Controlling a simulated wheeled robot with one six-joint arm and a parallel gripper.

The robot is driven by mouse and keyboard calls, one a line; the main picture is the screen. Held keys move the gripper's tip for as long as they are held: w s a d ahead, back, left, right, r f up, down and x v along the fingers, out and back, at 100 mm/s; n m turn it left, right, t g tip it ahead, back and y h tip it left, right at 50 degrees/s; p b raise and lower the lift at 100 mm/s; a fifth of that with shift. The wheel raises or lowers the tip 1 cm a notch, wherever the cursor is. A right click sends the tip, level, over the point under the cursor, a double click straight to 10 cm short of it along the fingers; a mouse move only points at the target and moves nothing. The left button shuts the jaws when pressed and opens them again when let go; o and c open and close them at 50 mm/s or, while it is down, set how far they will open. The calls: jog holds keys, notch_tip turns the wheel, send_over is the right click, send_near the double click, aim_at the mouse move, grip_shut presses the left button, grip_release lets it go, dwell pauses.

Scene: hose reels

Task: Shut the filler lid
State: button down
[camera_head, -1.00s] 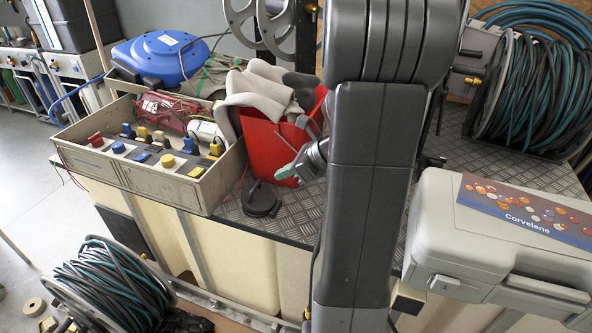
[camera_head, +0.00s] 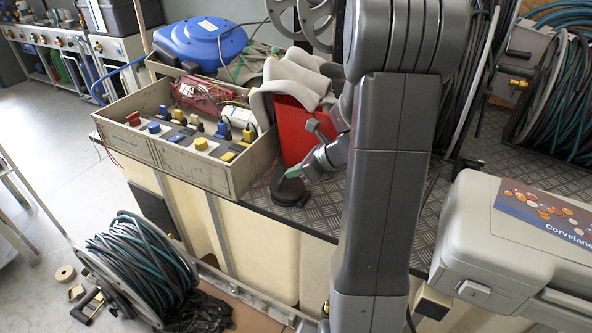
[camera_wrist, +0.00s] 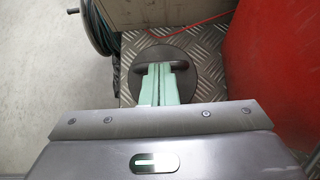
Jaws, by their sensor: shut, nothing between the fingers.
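A dark round lid (camera_head: 288,192), which I take to be the filler lid, sits near the front edge of the tread-plate top. In the wrist view the lid (camera_wrist: 191,83) has a raised bar (camera_wrist: 187,58) across it. My gripper (camera_head: 291,172) is shut and empty, with pale green fingers. In the wrist view the gripper (camera_wrist: 162,68) overlaps the lid's middle, its fingertips at the bar. I cannot tell whether they touch it. The fingers hide part of the lid; whether it is fully seated is not clear.
A red bin (camera_head: 293,130) with grey gloves stands just behind the lid. A beige box of switches (camera_head: 195,165) is close on its left. A grey case (camera_head: 515,240) lies at right. Hose reels (camera_head: 130,270) stand at lower left and back right (camera_head: 565,95).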

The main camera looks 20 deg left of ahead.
jog(key=shift+a+r+h+p, duration=0.25)
jog(key=shift+r+h+p, duration=0.05)
jog(key=shift+p, duration=0.8)
jog(key=p, duration=0.2)
jog(key=a+h+p, duration=0.1)
jog(key=p, duration=0.1)
jog(key=shift+f, duration=0.25)
jog(key=shift+a+f+h+p, duration=0.2)
jog(key=shift+f+h+p, duration=0.1)
jog(key=shift+p, duration=0.4)
jog(key=shift+a+f, duration=0.25)
jog(key=shift+f, duration=0.05)
jog(key=shift+w+d+r+p, duration=0.1)
jog(key=shift+d+r+p, duration=0.2)
jog(key=shift+r+p, duration=0.2)
jog(key=p+v, duration=0.3)
jog(key=v, duration=1)
jog(key=shift+a+r, duration=0.25)
jog(key=shift+a, duration=0.1)
